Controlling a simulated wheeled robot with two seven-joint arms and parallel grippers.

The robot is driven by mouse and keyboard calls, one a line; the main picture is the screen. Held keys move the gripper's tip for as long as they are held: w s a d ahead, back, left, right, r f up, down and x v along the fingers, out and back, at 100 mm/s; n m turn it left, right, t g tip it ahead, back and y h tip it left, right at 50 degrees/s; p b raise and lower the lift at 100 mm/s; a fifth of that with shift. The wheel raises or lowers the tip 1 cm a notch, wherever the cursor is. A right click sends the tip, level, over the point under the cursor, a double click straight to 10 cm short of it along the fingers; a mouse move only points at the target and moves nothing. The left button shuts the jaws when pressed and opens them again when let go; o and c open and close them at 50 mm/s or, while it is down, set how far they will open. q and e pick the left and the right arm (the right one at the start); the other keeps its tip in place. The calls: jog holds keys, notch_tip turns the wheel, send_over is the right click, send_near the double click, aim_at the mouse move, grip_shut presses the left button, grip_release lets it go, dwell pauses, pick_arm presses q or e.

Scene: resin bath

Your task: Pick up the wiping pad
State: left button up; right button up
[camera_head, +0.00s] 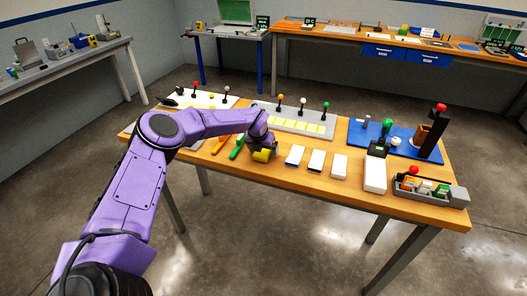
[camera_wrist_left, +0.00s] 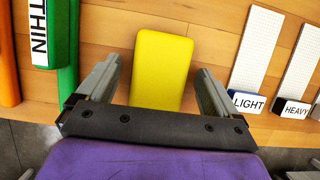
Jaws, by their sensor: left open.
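The wiping pad (camera_wrist_left: 160,68) is a yellow block with rounded corners lying on the wooden table. It also shows in the head view (camera_head: 262,156), partly covered by my gripper. My left gripper (camera_wrist_left: 157,88) is open, with one finger on each side of the pad's near part. Small gaps show between the fingers and the pad. In the head view the left gripper (camera_head: 262,148) is over the table's front edge area. My right gripper is not in view.
Green (camera_head: 237,146) and orange (camera_head: 220,144) tools lie left of the pad. White labelled blocks, LIGHT (camera_wrist_left: 262,50) and HEAVY (camera_wrist_left: 300,75), lie to its right. A grey panel with yellow squares (camera_head: 292,119) stands behind. A grey bin (camera_head: 458,196) is at the table's right end.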

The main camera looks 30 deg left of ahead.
pick_arm(q)
jog(key=shift+s+r, duration=0.1)
jog(key=c, duration=1.1)
jog(key=shift+r, duration=0.1)
jog(key=shift+c, duration=0.2)
jog(key=shift+r, duration=0.25)
notch_tip(320, 180, up, 27)
jog(key=b, duration=0.3)
jog(key=shift+r+b, duration=0.15)
jog(key=shift+b, duration=0.25)
